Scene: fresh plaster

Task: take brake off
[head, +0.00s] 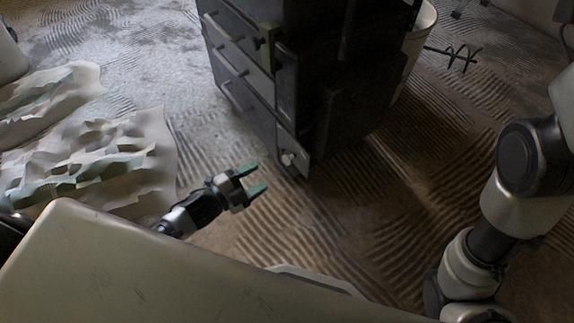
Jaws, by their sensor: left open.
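A dark drawer cabinet (345,100) stands on the floor at the upper middle, with several drawers and bar handles on its left face. My left gripper (257,178) has green fingertips and is open and empty. It points toward the cabinet's low near corner, a little left of and below the pale part in the picture, apart from it. My right arm shows at the right, but its gripper is out of view.
Crumpled pale sheets (95,165) lie on the floor at the left. A pale bucket (418,45) stands behind the cabinet, with a dark spiral mixer (458,56) beside it. The ridged floor (340,220) is clear in front of the cabinet.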

